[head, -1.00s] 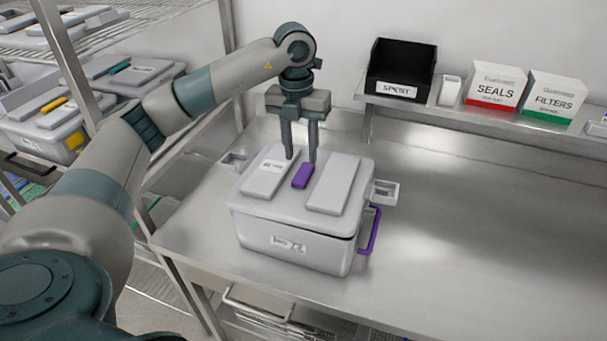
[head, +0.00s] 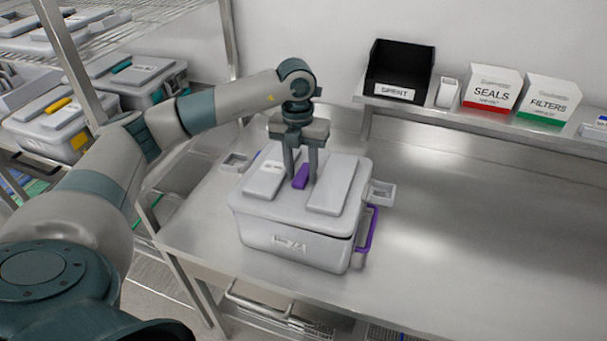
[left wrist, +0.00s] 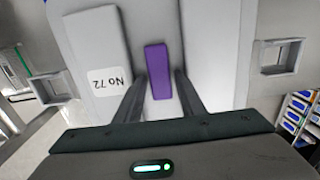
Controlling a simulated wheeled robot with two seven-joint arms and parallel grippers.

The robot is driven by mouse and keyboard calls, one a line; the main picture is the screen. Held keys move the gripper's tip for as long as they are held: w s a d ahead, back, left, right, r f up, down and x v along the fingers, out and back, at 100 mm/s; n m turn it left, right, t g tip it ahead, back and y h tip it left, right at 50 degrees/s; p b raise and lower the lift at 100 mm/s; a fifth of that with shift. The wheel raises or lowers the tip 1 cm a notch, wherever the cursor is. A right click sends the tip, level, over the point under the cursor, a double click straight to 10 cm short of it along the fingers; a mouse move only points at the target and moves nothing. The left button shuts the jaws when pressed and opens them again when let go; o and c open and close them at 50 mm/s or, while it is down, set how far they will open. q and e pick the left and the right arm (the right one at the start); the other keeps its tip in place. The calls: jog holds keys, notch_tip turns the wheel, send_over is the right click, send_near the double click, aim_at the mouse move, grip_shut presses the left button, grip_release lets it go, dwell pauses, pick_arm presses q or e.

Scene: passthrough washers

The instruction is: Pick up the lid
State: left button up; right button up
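The lid (head: 331,186) is light grey with two raised panels and a purple handle (head: 301,177) between them. It sits on a light grey box (head: 290,246) on the steel bench. In the left wrist view the purple handle (left wrist: 158,70) lies upright in the picture, near a "No 72" label. My left gripper (head: 302,178) points down over the lid, its fingers apart on either side of the handle's near part. It is open, and I cannot tell whether the fingers touch the handle. My right gripper is not in view.
The box has a purple side handle (head: 372,229) and grey side brackets (head: 382,194). A shelf behind holds a black "SPENT" bin (head: 399,72), a SEALS box (head: 491,90) and a FILTERS box (head: 548,101). A rack with similar boxes stands left. The bench's right side (head: 470,230) is clear.

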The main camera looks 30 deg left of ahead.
aim_at(303, 175)
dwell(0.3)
pick_arm(q)
grip_shut()
jog(key=shift+r, duration=0.1)
jog(key=shift+w+r+b, duration=0.1)
jog(key=shift+r+b, duration=0.55)
jog(key=shift+r, duration=0.1)
notch_tip(303, 175, up, 2)
jog(key=shift+r+b, duration=0.1)
jog(key=shift+b, duration=0.65)
jog(key=s+d+r+b, duration=0.4)
jog(key=s+d+r, duration=0.3)
jog(key=s+d, duration=0.1)
jog(key=shift+d+r, duration=0.15)
jog(key=shift+d, duration=0.25)
jog(key=shift+w, duration=0.1)
